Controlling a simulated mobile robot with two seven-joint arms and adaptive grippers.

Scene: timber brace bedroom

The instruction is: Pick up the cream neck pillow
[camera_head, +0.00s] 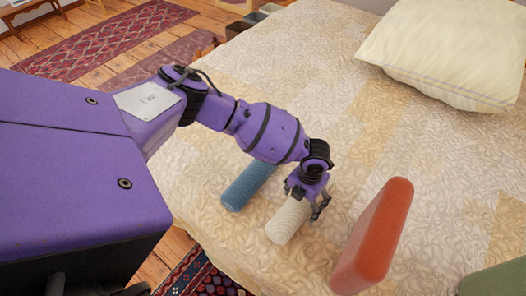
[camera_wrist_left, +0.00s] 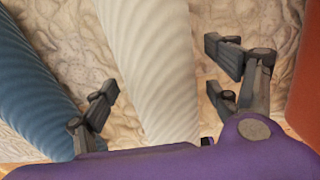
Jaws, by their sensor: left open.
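The cream neck pillow (camera_head: 287,222) is a ribbed roll lying on the bed, between a blue roll and an orange-red cushion. In the left wrist view the cream neck pillow (camera_wrist_left: 152,65) runs between the spread fingers. My left gripper (camera_head: 307,203) is open over the pillow, fingers pointing down on either side of it. In the left wrist view the fingers of my left gripper (camera_wrist_left: 160,90) stand apart, with gaps to the pillow visible on both sides. The far end of the pillow is partly hidden by the gripper. My right gripper is not in view.
A blue ribbed roll (camera_head: 249,185) lies just left of the cream one. An orange-red cushion (camera_head: 373,237) stands to the right. A large cream pillow (camera_head: 450,50) lies at the back right. A green item (camera_head: 495,280) shows at the lower right. The quilted bed (camera_head: 335,110) is clear behind.

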